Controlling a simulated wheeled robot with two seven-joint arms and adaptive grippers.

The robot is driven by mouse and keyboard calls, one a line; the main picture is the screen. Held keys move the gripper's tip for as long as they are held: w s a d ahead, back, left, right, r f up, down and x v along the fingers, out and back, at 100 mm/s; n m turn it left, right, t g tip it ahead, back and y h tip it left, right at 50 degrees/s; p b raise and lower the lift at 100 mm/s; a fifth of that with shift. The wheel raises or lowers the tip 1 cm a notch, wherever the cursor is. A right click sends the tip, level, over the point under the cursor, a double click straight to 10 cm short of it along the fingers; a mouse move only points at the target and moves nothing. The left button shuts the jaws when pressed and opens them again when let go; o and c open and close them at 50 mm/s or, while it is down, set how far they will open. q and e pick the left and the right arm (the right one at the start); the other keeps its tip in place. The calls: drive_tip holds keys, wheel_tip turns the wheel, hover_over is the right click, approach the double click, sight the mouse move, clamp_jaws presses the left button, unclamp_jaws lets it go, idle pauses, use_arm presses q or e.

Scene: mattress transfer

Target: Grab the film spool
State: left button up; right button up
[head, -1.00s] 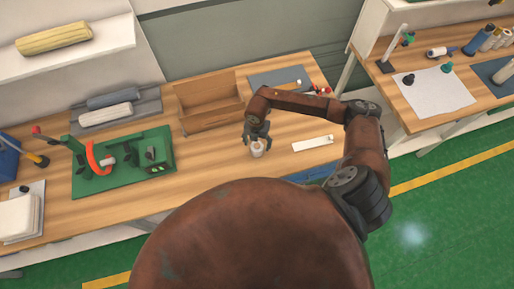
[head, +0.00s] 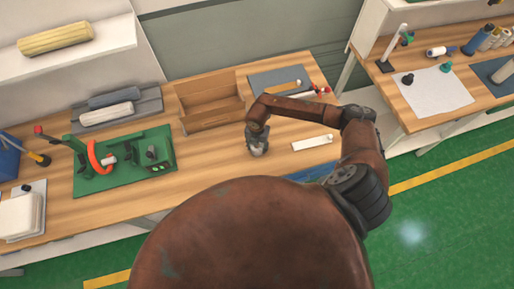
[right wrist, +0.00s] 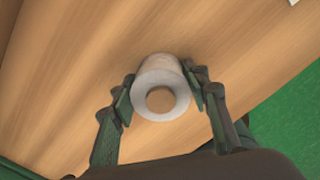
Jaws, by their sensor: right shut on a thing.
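The film spool (right wrist: 160,72) is a small pale roll with a brown round centre, and it stands on the wooden table. In the head view the spool (head: 258,151) shows only in part below my right gripper (head: 257,143), whose fingers cover much of it. In the right wrist view my right gripper (right wrist: 163,92) has one finger on each side of the spool and is shut on it. My left gripper is not in view.
An open wooden box (head: 208,122) stands behind the spool, and a green fixture board (head: 125,180) lies to the left. A white flat strip (head: 312,143) lies to the right. Bare tabletop (head: 215,160) surrounds the spool.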

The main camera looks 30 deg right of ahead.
drive_tip(key=c, duration=0.5)
drive_tip(key=shift+r, duration=0.1)
